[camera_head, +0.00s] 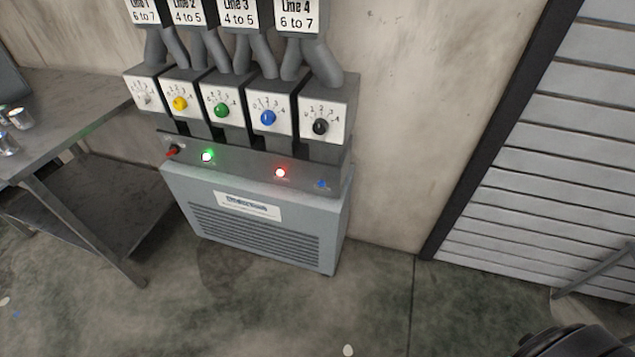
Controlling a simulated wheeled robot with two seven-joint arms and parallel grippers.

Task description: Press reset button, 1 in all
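A grey control cabinet (263,265) stands against the wall with a sloped panel (245,169) on top. On the panel, from left to right, are a red lever or switch (173,150), a lit green lamp or button (208,156), a lit red lamp or button (280,173) and a small blue button (322,184). The small labels beside them are too blurred to read, so I cannot tell by text which is reset. Neither of my grippers shows; a dark rounded part, likely of my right arm, is at the bottom right corner.
Dials with coloured knobs, such as a blue knob (268,118) and a black knob (320,127), sit above the panel. A metal table (75,115) stands at left with small cans (20,118). A slatted shutter (560,170) is at right.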

